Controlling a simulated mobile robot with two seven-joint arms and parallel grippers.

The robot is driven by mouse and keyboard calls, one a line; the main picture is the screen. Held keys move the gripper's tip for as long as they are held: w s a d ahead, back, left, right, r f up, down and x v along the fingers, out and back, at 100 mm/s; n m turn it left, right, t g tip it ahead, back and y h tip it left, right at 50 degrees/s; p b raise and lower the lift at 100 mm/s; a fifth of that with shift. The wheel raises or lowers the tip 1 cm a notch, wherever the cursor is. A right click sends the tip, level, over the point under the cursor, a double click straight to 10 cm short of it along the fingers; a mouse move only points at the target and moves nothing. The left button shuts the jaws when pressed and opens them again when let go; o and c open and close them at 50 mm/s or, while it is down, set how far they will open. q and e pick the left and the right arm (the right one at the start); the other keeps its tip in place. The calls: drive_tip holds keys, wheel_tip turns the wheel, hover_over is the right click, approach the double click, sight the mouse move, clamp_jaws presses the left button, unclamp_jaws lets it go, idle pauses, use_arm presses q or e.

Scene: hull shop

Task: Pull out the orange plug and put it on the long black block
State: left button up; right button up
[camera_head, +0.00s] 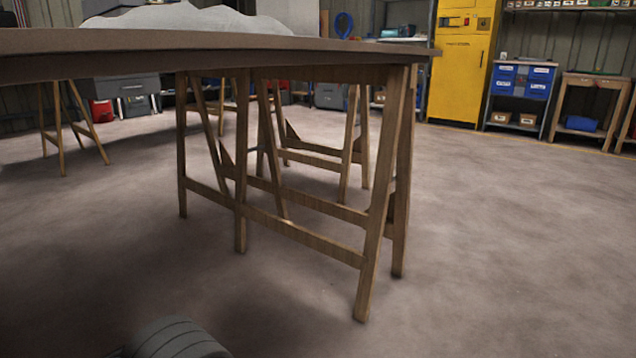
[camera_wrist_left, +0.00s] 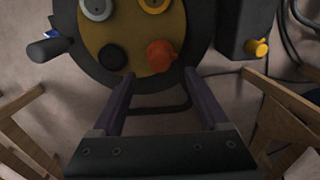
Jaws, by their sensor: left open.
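The orange plug (camera_wrist_left: 161,52) sits at the lower right of a yellow round face (camera_wrist_left: 136,38) with a thick dark rim, in the left wrist view. My left gripper (camera_wrist_left: 159,76) is open, its two dark fingers pointing at the rim, one on each side below the orange plug. I see nothing between the fingers. A dark block (camera_wrist_left: 235,38) beside the round housing may be the long black block, but I cannot tell. My right gripper is not in view.
The yellow face also holds a black round plug (camera_wrist_left: 112,57), a grey one (camera_wrist_left: 97,8) and a yellow one (camera_wrist_left: 155,4). A yellow knob (camera_wrist_left: 257,47) juts from the dark block. The head view shows a trestle table (camera_head: 290,66) and open floor (camera_head: 500,250).

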use_arm(q)
wheel_tip(320, 180, down, 7)
drive_tip(key=b, duration=0.5)
drive_tip(key=shift+b, duration=0.4)
drive_tip(key=shift+f, duration=0.35)
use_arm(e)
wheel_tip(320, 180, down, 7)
use_arm(q)
drive_tip(key=shift+p, duration=0.3)
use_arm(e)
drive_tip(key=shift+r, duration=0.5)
use_arm(q)
drive_tip(key=shift+c, duration=0.4)
clamp_jaws()
drive_tip(key=shift+r, duration=0.2)
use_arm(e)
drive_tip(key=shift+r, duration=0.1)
use_arm(q)
drive_tip(key=shift+r+p, duration=2.85)
drive_tip(key=shift+p, duration=0.45)
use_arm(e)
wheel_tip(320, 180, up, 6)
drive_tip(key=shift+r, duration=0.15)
